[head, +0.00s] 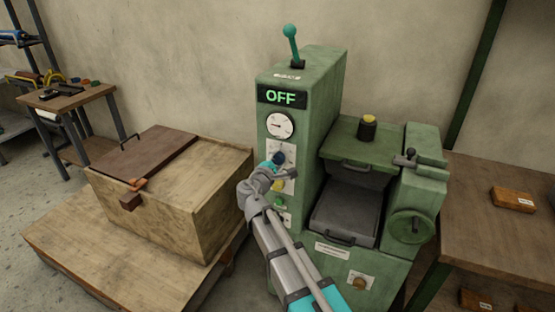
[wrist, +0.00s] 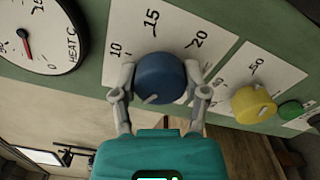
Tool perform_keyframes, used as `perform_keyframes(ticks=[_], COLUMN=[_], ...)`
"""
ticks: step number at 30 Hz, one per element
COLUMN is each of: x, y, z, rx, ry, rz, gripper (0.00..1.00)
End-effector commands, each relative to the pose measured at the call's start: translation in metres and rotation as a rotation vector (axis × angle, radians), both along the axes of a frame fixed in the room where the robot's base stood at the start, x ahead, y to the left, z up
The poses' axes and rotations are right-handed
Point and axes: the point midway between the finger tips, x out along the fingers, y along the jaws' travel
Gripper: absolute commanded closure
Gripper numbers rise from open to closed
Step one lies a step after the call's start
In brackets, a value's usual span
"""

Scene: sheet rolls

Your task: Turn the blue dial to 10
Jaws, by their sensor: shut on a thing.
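The blue dial (wrist: 160,75) sits on a white scale plate on the green machine's front. The numbers 10, 15 and 20 show along the plate in the wrist view. A short white mark on the dial lies toward its lower left in that view, away from these numbers; which value it meets I cannot tell. My gripper (wrist: 160,80) is shut on the dial, one finger on each side. In the head view the blue dial (head: 279,157) shows just beyond my gripper (head: 272,167), which hides part of the plate.
A yellow dial (wrist: 253,103) and a green button (wrist: 290,110) are close beside the blue dial. A round HEAT gauge (wrist: 38,38) is on the other side. A wooden chest (head: 215,185) stands left of the machine, close to my arm. A teal lever (head: 290,35) tops the machine under which OFF shows.

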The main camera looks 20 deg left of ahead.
Motion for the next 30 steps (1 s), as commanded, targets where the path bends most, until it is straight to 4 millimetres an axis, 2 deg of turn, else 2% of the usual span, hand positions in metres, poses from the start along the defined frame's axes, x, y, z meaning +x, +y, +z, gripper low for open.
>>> perform_keyframes(ticks=[30], x=[0.0002], y=[0.0004], z=[-0.0005], rx=[0.942], ry=[-0.074], rz=[0.0], gripper=[0.89])
